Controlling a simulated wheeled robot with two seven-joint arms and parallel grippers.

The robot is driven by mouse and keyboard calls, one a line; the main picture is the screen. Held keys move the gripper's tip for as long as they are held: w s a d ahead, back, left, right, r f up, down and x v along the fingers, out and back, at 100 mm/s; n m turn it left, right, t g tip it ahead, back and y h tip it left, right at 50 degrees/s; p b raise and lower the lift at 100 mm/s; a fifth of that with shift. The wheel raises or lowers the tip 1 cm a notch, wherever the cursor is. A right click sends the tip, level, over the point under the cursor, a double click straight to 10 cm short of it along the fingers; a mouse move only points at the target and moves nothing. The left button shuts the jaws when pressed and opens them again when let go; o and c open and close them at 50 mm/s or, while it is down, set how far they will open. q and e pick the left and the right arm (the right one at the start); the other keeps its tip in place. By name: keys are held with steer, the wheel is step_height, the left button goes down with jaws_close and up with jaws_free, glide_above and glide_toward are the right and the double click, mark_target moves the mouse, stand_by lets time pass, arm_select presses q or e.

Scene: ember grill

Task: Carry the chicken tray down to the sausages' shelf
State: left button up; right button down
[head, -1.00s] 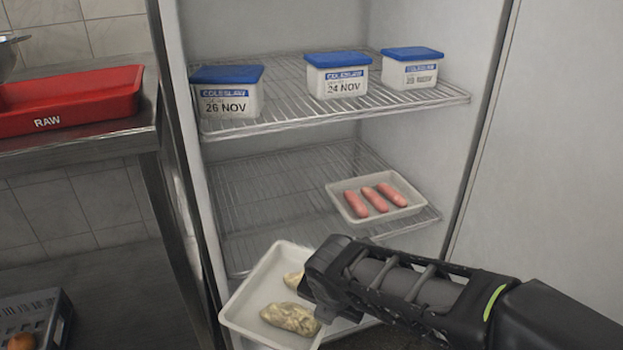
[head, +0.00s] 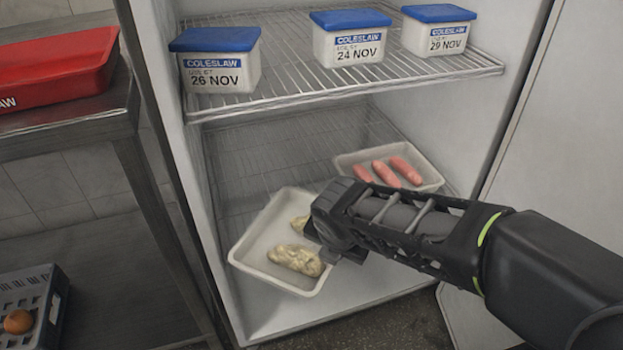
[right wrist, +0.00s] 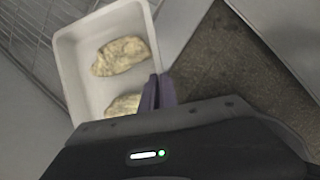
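The white chicken tray (head: 262,222) holds pale chicken pieces (head: 296,260) and sits tilted in the picture at the front left of the sausages' shelf (head: 228,172). My right gripper (head: 330,246) comes in from the right and is shut on the tray's right rim. The right wrist view shows the fingers (right wrist: 158,92) at the rim of the tray (right wrist: 72,62). The sausage tray (head: 432,178) with pink sausages (head: 384,173) is on the shelf's right side, behind my gripper. I cannot tell whether the chicken tray rests on the shelf. My left gripper is not in view.
Coleslaw tubs (head: 347,40) stand on the upper wire shelf (head: 300,98). The fridge's left wall edge (head: 172,150) is near the chicken tray. A steel table (head: 75,125) with a red tray (head: 60,75) stands left, above a grey crate (head: 50,290). The open door is right.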

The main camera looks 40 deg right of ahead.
mark_target(308, 199)
steer(key=shift+w+d+f, duration=0.1)
steer(key=shift+w+d, duration=0.1)
steer(key=shift+w, duration=0.45)
steer(key=shift+w+d, duration=0.2)
steer(key=shift+w, duration=0.4)
steer(key=w+d+b, duration=0.1)
steer(key=w, duration=0.2)
steer(key=w+d+b, duration=0.1)
steer(key=w, duration=0.2)
steer(key=w+d+b, duration=0.1)
steer(key=w, duration=0.3)
steer(key=shift+d, duration=0.3)
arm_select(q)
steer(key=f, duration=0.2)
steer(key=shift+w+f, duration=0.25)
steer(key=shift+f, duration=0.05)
arm_select(e)
steer(key=shift+w+r, duration=0.2)
steer(key=shift+w, duration=0.05)
